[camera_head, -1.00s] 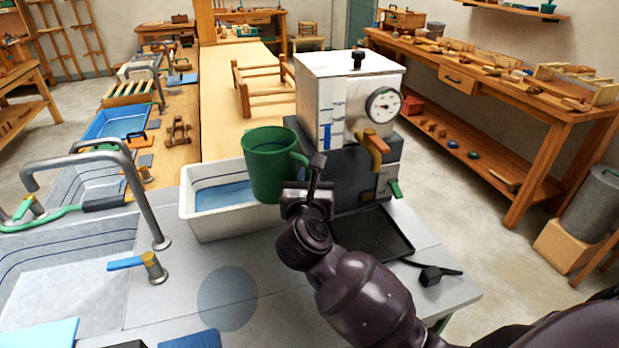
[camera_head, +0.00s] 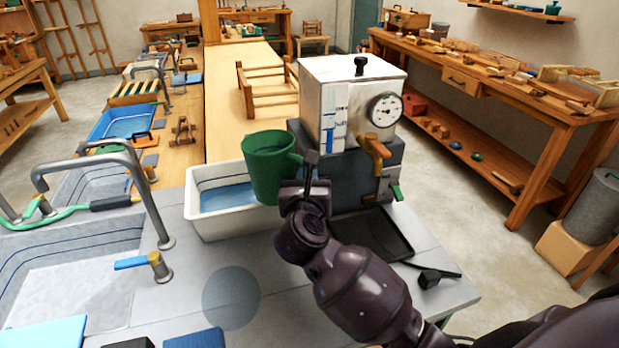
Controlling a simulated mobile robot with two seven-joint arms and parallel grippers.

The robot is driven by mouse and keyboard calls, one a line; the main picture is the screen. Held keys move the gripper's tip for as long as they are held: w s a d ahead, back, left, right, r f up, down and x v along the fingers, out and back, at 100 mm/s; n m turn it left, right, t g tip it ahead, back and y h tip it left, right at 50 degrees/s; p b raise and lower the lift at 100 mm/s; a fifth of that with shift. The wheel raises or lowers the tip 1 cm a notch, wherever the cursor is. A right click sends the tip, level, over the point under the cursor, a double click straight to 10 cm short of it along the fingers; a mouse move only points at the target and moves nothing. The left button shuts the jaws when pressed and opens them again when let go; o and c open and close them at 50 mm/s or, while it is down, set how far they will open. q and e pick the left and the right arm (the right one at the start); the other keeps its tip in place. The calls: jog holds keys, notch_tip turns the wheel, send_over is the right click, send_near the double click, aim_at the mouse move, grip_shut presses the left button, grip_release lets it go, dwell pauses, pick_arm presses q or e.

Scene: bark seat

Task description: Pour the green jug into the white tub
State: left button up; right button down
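The green jug (camera_head: 268,168) is held up in the air at the right end of the white tub, tilted slightly to the left. The white tub (camera_head: 222,228) stands on the grey counter, with blue water or a blue inside showing in it. My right gripper (camera_head: 308,172) is at the jug's handle, on its right side, and appears shut on it; the handle is partly hidden by the fingers. The jug's contents cannot be seen clearly. My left gripper is not in view.
A white boiler with a gauge (camera_head: 352,100) stands just right of the jug, above a black drip tray (camera_head: 375,232). A sink with a curved tap (camera_head: 150,200) lies to the left. The counter's front middle (camera_head: 230,298) is clear.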

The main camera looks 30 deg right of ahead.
jog(key=shift+w+a+r+n+p, duration=0.2)
jog(key=shift+w+r+n+p, duration=0.15)
jog(key=shift+p, duration=0.25)
jog(key=shift+w, duration=0.1)
jog(key=shift+w+a+r+g+p, duration=0.15)
jog(key=shift+g+p, duration=0.15)
jog(key=shift+p, duration=0.3)
jog(key=shift+r+n+p, duration=0.1)
jog(key=shift+n+p, duration=0.15)
jog(key=shift+p, duration=0.05)
jog(key=shift+r+y+p, duration=0.15)
jog(key=shift+y+p, duration=0.15)
jog(key=shift+p, duration=0.1)
dwell(0.3)
jog(key=shift+r+n+p, duration=0.25)
jog(key=shift+n+p, duration=0.05)
jog(key=shift+p, duration=0.35)
jog(key=shift+g, duration=0.3)
